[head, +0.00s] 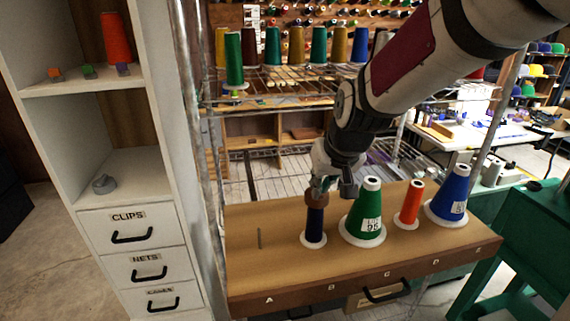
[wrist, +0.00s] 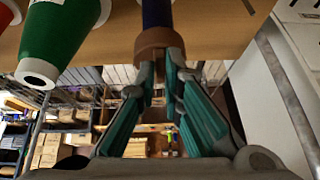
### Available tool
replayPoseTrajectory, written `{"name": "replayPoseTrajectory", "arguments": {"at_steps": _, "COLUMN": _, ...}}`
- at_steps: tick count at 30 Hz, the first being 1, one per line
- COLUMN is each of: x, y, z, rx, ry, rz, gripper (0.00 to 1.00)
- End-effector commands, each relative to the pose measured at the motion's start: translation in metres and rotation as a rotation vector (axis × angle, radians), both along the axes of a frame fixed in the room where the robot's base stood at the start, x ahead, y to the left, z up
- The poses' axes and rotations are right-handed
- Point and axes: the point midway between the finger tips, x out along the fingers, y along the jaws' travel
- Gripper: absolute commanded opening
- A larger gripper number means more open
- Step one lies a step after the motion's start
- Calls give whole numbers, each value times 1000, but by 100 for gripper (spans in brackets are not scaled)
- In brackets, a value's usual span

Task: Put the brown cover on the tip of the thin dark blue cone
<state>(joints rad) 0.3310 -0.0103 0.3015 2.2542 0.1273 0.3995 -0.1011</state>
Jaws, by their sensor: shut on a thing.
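The thin dark blue cone (head: 314,228) stands upright on a white base at B on the wooden board. The brown cover (head: 317,199) is at the cone's top, and the cone's tip is hidden by it. My gripper (head: 319,184) is above the cone, shut on the brown cover. In the wrist view the brown cover (wrist: 160,40) lies between the fingertips of my gripper (wrist: 161,62), with the dark blue cone (wrist: 157,13) directly beyond it. Cover and cone look in line; how far the cover sits over the tip cannot be told.
A large green cone (head: 364,212) stands close to the right, then an orange cone (head: 410,203) and a wide blue cone (head: 449,197). A white shelf unit (head: 150,190) is at left.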

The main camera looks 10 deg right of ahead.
Motion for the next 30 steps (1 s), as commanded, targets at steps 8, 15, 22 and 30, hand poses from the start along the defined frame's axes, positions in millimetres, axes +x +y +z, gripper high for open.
{"name": "replayPoseTrajectory", "arguments": {"at_steps": 8, "x": 0, "y": 0, "z": 0, "rx": 0, "ry": 0, "rz": 0, "gripper": 0}}
{"name": "replayPoseTrajectory", "arguments": {"at_steps": 15, "x": 0, "y": 0, "z": -3, "rx": 0, "ry": 0, "rz": 0, "gripper": 0}}
{"name": "replayPoseTrajectory", "arguments": {"at_steps": 22, "x": 0, "y": 0, "z": -7, "rx": 0, "ry": -1, "rz": 0, "gripper": 0}}
{"name": "replayPoseTrajectory", "arguments": {"at_steps": 30, "x": 0, "y": 0, "z": -7, "rx": 0, "ry": 0, "rz": 0, "gripper": 32}}
